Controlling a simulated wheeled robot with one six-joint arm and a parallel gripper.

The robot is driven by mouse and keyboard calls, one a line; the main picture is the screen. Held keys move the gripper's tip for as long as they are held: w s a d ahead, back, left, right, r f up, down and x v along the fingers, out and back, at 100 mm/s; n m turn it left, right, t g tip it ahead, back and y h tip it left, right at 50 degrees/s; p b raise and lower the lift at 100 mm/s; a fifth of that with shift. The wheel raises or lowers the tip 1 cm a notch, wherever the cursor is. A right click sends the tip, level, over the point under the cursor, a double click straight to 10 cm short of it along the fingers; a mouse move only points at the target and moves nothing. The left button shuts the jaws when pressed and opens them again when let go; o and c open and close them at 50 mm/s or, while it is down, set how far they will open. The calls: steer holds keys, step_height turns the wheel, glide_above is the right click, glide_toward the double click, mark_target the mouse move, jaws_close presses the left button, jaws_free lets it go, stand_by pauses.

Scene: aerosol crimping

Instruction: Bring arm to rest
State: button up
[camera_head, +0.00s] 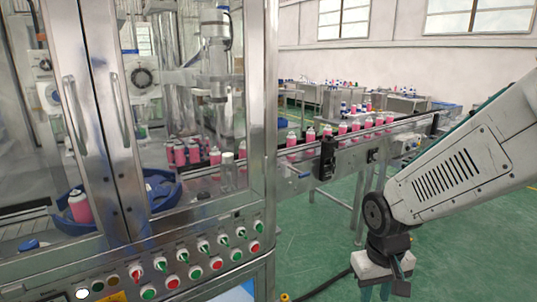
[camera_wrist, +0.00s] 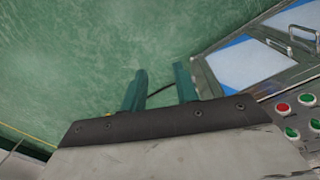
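My gripper (camera_wrist: 158,80) points down over the green floor in the wrist view. Its two teal fingers stand apart with nothing between them but bare floor and a dark cable. In the head view my gripper (camera_head: 385,289) hangs at the lower right, its fingers partly cut off by the bottom edge. It is to the right of the crimping machine (camera_head: 264,130) and clear of it. My arm comes in from the right edge and bends down at the wrist.
A control panel (camera_head: 155,284) with several red and green buttons fronts the machine; its edge shows in the wrist view (camera_wrist: 300,120). A conveyor (camera_head: 345,150) carries several pink cans behind my wrist. Green floor (camera_head: 310,245) is free between machine and arm.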

steer(key=s+d+r+m+t, duration=0.1)
steer(key=s+d+r, duration=0.3)
steer(key=s+r, duration=1.1)
steer(key=shift+d+m+y, duration=0.15)
steer(key=shift+m+y, duration=0.15)
steer(key=shift+s, duration=0.1)
